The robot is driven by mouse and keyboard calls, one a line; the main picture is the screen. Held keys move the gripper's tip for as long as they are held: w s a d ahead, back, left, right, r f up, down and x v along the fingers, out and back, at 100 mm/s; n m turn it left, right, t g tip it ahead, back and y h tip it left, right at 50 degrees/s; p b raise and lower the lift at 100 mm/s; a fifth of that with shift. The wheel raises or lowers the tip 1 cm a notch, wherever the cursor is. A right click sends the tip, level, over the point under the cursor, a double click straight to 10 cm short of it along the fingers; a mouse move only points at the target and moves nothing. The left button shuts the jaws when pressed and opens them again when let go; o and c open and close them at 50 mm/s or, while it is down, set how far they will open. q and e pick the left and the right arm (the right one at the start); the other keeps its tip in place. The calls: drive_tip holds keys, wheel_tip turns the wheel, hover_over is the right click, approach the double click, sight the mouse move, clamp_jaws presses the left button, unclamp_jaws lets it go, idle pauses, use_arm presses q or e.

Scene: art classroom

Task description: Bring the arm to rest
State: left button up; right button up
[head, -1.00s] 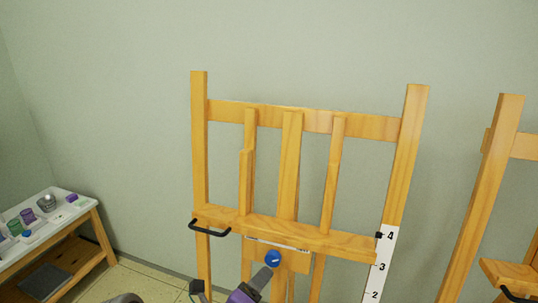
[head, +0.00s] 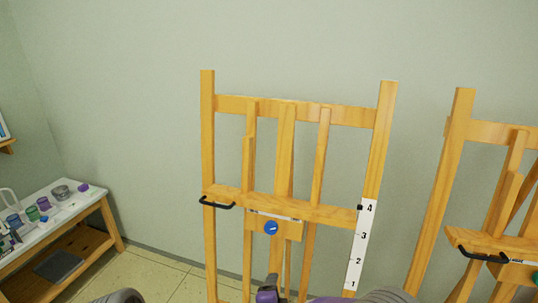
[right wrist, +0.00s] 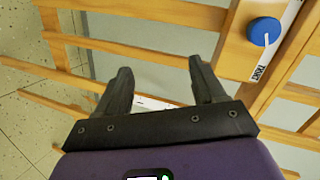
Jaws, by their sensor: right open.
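The wooden easel (head: 285,150) stands upright in the middle of the head view. Its blue round knob (head: 271,227) sits on a wooden block below the cross shelf. My right gripper (head: 272,280), purple with dark fingers, shows at the bottom edge of the head view, below the knob in the picture. In the right wrist view my right gripper (right wrist: 163,88) is open, with nothing between its fingers. The knob (right wrist: 264,32) is at the upper right there, apart from the fingers. My left gripper is not in view.
A numbered white scale (head: 361,245) runs down the easel's right leg. A second easel (head: 440,190) stands at right. At left, a low table (head: 95,203) holds several small jars. Bare floor (head: 165,275) lies between table and easel.

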drive_tip(key=s+d+f+n+g+y+p, duration=0.1)
drive_tip(key=s+d+f+n+g+y, duration=0.2)
drive_tip(key=f, duration=0.5)
drive_tip(key=s+d+f+n+g+y+p, duration=0.1)
drive_tip(key=s+d+f+n+g+p, duration=0.15)
drive_tip(key=s+f+n, duration=0.4)
drive_tip(key=s+d+f+n+g+y, duration=0.1)
drive_tip(key=s+f+n+g, duration=0.1)
drive_tip(key=s, duration=0.5)
drive_tip(key=s+d+f+n+g+y+p, duration=0.1)
drive_tip(key=s+f+n+g+y, duration=0.1)
drive_tip(key=s+f, duration=0.4)
drive_tip(key=s+n+g, duration=0.1)
drive_tip(key=g, duration=0.1)
drive_tip(key=shift+s+d+g, duration=0.3)
drive_tip(key=shift+s+g, duration=0.05)
drive_tip(key=shift+f, duration=0.1)
